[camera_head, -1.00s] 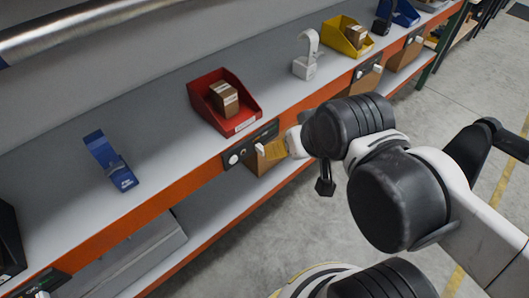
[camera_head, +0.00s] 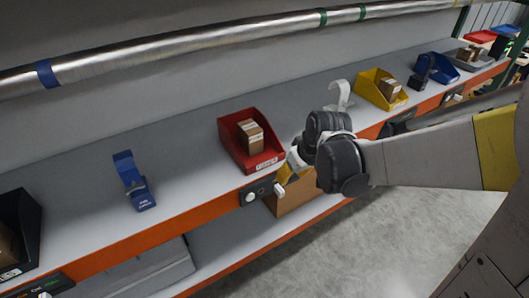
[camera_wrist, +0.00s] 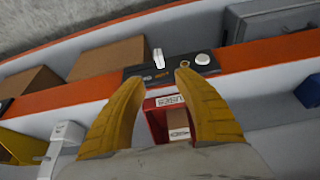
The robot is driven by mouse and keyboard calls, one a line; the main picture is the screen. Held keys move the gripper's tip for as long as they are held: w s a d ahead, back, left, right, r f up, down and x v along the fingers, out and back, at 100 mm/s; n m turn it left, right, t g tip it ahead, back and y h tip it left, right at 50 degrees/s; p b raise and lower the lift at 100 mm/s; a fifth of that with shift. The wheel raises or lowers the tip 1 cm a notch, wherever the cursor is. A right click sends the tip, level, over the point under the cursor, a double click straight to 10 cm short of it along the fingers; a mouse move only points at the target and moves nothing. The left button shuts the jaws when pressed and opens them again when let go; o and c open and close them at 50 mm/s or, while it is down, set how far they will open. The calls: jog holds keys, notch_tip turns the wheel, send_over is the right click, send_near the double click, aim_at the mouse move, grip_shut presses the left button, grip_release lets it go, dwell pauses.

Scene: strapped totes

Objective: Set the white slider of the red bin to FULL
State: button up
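The red bin (camera_head: 233,122) sits on the grey shelf with a brown box in it. It also shows between my fingers in the wrist view (camera_wrist: 153,103). A dark panel (camera_head: 262,187) is on the orange shelf edge below the bin. The white slider (camera_head: 279,189) is near the panel's right end in the head view; it shows upright at the panel in the wrist view (camera_wrist: 158,59). My gripper (camera_wrist: 160,76) is open, its yellow fingers apart, with the slider just beyond the gap between the tips. I cannot tell whether they touch it. The slider's scale is unreadable.
A round white knob (camera_head: 249,197) is on the same panel. A blue stand (camera_head: 132,181), a white hook-shaped stand (camera_head: 341,95) and a yellow bin (camera_head: 372,90) are on the upper shelf.

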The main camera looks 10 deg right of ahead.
aim_at(281, 190)
jog(key=shift+n, duration=0.3)
jog(key=b+x, duration=0.4)
jog(key=x, duration=1)
jog(key=shift+d+b, duration=0.15)
jog(key=shift+b, duration=0.25)
jog(key=shift+s, duration=0.1)
grip_shut()
